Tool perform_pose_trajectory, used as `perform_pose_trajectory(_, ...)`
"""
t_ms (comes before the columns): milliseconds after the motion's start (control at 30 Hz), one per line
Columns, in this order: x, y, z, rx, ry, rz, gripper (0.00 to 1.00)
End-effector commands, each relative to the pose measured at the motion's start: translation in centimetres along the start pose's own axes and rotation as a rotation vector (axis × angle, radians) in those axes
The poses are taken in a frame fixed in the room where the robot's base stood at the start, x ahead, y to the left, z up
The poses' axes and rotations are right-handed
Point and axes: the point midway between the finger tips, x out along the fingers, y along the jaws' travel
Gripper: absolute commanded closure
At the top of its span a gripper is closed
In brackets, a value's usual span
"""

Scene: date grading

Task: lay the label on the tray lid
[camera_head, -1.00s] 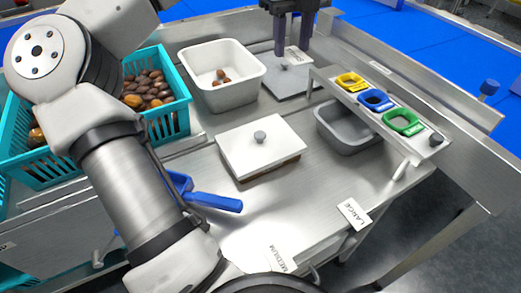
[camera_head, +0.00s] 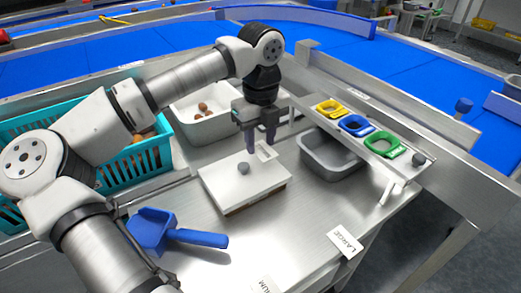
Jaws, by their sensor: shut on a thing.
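The tray lid (camera_head: 222,187) is a white square plate with a grey knob (camera_head: 243,168), lying on a brown-edged tray in the middle of the steel table. My gripper (camera_head: 260,147) is over the lid's far right part, fingers pointing down. It is shut on a small white label (camera_head: 267,152), just behind and right of the knob. I cannot tell whether the label touches the lid. Any writing on it is not readable.
A white bin (camera_head: 205,128) with a few dates stands behind the lid, a teal crate (camera_head: 120,172) at left. A blue scoop (camera_head: 190,237) lies front left. A grey bin (camera_head: 330,160) sits right, beside a rack with coloured frames (camera_head: 354,125). A LARGE card (camera_head: 345,241) marks the front edge.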

Motion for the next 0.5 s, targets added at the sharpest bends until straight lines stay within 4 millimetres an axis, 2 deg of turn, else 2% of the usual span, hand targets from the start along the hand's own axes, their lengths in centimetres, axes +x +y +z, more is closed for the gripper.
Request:
perform_pose_trajectory(200, 3.3, 0.0, 0.0, -0.001, 0.003, 0.000, 0.84)
perform_pose_trajectory(500, 3.7, 0.0, 0.0, 0.000, 0.001, 0.001, 0.84)
